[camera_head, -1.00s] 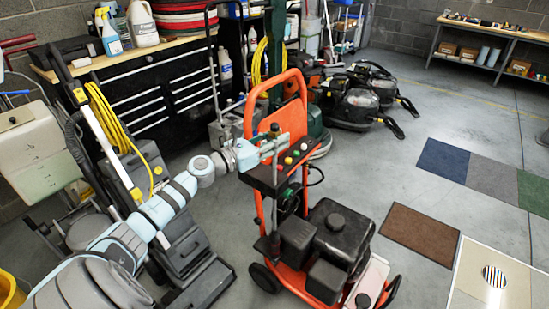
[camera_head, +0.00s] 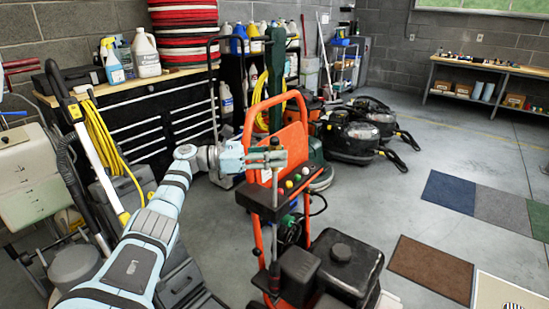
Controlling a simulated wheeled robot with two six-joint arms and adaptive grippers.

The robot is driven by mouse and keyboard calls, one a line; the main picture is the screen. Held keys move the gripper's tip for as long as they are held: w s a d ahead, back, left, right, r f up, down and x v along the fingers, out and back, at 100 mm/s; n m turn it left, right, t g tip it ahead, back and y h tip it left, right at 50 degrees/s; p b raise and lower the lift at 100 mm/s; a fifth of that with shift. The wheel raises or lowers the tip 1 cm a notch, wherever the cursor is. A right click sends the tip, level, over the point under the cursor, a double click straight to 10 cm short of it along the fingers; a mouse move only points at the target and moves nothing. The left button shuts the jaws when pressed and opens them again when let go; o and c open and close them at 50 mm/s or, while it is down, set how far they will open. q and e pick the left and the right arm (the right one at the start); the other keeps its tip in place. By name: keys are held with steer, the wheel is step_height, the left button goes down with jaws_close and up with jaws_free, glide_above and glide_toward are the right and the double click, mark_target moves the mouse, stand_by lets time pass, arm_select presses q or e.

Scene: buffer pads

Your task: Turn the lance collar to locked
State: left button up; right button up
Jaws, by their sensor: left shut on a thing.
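The orange pressure washer (camera_head: 308,140) stands in the middle of the head view. My right gripper is not in view.
The washer's black engine (camera_head: 345,265) stands low in front. A yellow-hosed machine (camera_head: 110,150) is at the left, and a black tool chest (camera_head: 150,105) is behind. Floor machines (camera_head: 350,130) stand beyond the washer. Open floor with carpet samples (camera_head: 447,190) lies to the right.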

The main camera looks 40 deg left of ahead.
arm_select(q)
steer(key=shift+f, duration=0.1)
steer(key=o, duration=1.2)
steer(key=v, duration=1.2)
